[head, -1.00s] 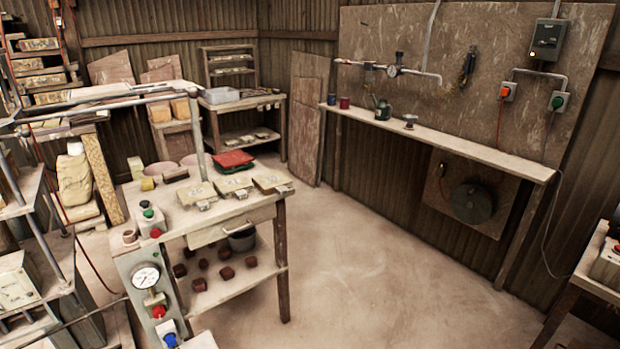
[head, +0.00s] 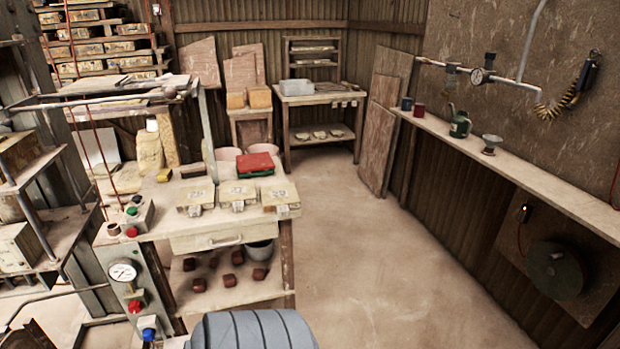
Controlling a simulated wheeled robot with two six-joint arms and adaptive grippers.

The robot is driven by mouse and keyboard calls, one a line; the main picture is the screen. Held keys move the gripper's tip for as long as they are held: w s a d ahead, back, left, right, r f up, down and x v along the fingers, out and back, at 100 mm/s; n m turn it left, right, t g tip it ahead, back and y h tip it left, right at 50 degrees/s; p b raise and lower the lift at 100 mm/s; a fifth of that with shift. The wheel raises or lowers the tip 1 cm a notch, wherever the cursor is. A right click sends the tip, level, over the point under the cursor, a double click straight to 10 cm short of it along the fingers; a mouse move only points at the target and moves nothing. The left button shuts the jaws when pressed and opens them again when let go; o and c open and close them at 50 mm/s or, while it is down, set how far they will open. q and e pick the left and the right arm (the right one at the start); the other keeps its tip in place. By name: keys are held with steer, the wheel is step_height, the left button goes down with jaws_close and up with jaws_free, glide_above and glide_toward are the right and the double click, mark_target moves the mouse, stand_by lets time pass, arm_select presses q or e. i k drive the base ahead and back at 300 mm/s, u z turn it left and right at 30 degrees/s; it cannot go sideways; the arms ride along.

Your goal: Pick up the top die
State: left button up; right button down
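Three flat, pale dies with small metal fittings lie side by side on the near workbench (head: 205,242) in the head view: a left die (head: 195,197), a middle die (head: 238,192) and a right die (head: 280,195). They are apart from each other and none is stacked. I cannot tell which of these, if any, is the top die. Several similar small pale pieces (head: 320,133) lie on the lower shelf of the back bench. Neither of my grippers can be made out in this view.
A red and green box (head: 256,164) sits behind the dies. A control post with a gauge (head: 123,271) stands at the bench's left. Dark red blocks (head: 230,281) lie on its lower shelf. Open floor (head: 370,260) extends right, towards a wall shelf (head: 510,180).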

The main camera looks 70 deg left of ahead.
mark_target(280, 199)
steer(key=u, duration=0.3)
steer(key=i, duration=0.95)
steer(key=u, duration=1.4)
steer(key=i, duration=0.7)
steer(key=u, duration=0.6)
